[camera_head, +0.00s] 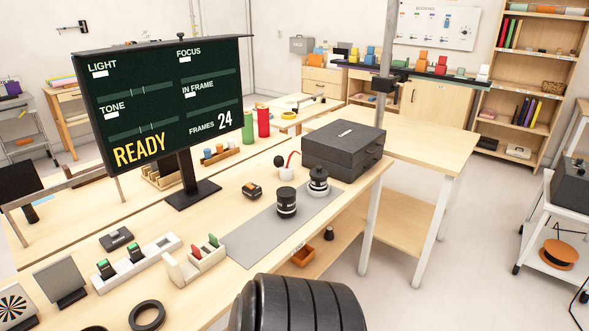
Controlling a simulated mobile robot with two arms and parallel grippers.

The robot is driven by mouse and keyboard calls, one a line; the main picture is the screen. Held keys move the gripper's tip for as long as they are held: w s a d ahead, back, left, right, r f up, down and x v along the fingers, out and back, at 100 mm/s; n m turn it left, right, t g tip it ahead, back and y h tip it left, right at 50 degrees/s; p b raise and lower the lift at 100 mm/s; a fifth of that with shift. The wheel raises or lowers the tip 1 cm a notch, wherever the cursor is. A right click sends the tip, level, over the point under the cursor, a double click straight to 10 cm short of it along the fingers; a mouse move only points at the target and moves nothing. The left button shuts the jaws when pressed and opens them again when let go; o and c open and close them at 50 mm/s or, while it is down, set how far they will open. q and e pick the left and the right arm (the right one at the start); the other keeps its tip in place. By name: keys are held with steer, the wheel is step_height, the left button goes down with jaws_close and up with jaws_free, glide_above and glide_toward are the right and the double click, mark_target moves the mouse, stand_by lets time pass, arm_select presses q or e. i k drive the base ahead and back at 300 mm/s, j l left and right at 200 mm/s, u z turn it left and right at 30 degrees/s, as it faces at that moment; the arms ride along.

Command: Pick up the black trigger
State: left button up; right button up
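No single item is plainly marked as the black trigger, and I cannot tell which small black part it is. A small black bulb-shaped piece (279,161) stands near a red cable, left of the black case (345,150). A flat black box (116,239) lies at the left of the table. A small black and orange block (252,191) lies behind the grey mat (258,242). Neither of my grippers is in view.
A large screen reading READY (165,103) stands behind. A white holder (195,262) with red and green pieces and a black ring (147,316) are nearer. Bare wood lies between the small items.

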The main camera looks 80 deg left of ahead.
mark_target(253, 194)
steer(key=j+u, duration=0.1)
steer(key=u, duration=2.9)
